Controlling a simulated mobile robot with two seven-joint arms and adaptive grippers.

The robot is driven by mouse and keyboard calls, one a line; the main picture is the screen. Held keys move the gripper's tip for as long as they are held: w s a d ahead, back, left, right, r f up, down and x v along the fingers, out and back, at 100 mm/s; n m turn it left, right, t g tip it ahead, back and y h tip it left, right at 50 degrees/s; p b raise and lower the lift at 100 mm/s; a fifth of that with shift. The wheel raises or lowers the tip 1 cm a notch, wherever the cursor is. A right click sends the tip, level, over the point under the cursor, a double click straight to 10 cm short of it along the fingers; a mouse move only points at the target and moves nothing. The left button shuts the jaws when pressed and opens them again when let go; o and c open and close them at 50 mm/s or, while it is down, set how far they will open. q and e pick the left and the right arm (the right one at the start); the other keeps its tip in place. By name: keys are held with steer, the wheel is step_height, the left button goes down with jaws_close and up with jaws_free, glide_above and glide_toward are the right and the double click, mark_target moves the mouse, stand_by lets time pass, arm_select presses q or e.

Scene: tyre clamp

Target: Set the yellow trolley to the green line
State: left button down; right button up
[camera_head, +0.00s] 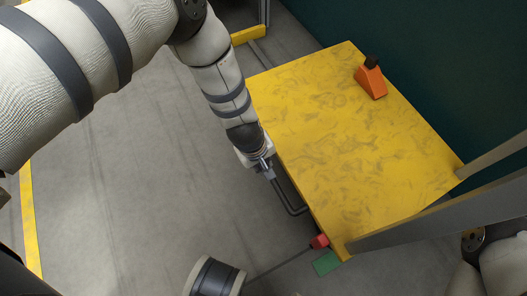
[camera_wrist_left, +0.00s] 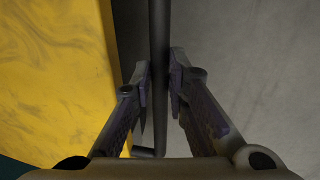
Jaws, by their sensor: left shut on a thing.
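The yellow trolley (camera_head: 330,140) has a flat scuffed top and fills the right middle of the head view. A dark bar handle (camera_head: 291,207) runs along its left side. My left gripper (camera_head: 266,170) is shut on this handle; the left wrist view shows the bar (camera_wrist_left: 159,40) between its two fingers (camera_wrist_left: 160,85), with the trolley top (camera_wrist_left: 50,70) to the left. The green line (camera_head: 327,263) is a short green patch on the floor by the trolley's near corner. A small red block (camera_head: 319,241) sits at that corner, just above the green patch in the picture. My right gripper is out of view.
An orange wedge with a black knob (camera_head: 371,80) stands on the trolley's far part. Grey beams (camera_head: 440,215) cross at the right near the trolley's edge. A dark green wall (camera_head: 430,60) is behind. Grey floor (camera_head: 130,190) lies open at the left, with a yellow stripe (camera_head: 30,225).

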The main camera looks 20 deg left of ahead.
arm_select(q)
steer(key=c, duration=1.6)
jaws_free()
steer(key=shift+o, duration=0.2)
step_height(320, 180, up, 12)
steer(key=s+a, duration=0.1)
steer(key=s, duration=0.1)
steer(key=shift+a, duration=0.25)
steer(key=shift+f, duration=0.15)
